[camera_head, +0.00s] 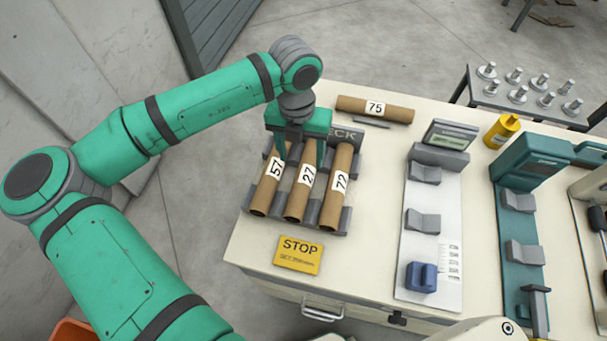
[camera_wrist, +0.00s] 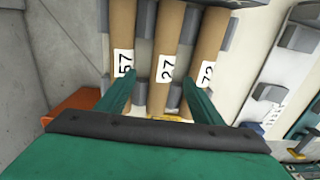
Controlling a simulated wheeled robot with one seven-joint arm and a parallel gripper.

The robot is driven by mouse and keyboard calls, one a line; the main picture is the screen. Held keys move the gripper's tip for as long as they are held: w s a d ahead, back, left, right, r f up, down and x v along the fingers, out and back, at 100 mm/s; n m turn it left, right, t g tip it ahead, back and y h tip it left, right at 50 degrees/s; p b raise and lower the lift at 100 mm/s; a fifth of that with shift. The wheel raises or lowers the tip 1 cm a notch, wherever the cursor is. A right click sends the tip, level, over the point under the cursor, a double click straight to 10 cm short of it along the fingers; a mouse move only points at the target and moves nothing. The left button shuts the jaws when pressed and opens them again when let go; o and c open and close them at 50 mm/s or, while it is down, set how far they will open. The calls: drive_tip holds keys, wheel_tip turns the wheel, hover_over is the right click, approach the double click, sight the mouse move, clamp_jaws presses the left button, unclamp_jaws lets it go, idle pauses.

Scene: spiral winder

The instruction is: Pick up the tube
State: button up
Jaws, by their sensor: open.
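Three brown cardboard tubes lie side by side in a grey rack (camera_head: 333,221) on the bench. The left one is tube 57 (camera_head: 262,199), the middle one tube 27 (camera_head: 298,203), the right one tube 72 (camera_head: 332,207). A separate tube 75 (camera_head: 350,105) lies crosswise behind the rack. My gripper (camera_head: 301,163) is open and empty over the rack's far half, pointing down. In the wrist view, its fingers (camera_wrist: 160,97) straddle the middle tube 27 (camera_wrist: 172,40), with tube 57 (camera_wrist: 123,35) left and tube 72 (camera_wrist: 210,40) right. Contact cannot be told.
A yellow STOP sign (camera_head: 298,255) lies in front of the rack. A white gauge stand (camera_head: 432,245) with grey cradles and a teal device (camera_head: 527,220) stand to the right. A yellow cylinder (camera_head: 502,131) stands at the back. A thin dark pen-like item (camera_head: 358,123) lies by tube 75.

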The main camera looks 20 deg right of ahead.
sight(304, 174)
drive_tip(key=f, duration=0.9)
drive_tip(key=shift+s+d+f, duration=0.1)
drive_tip(key=shift+s+d, duration=0.2)
drive_tip(key=shift+c, duration=0.4)
drive_tip(key=c, duration=1.1)
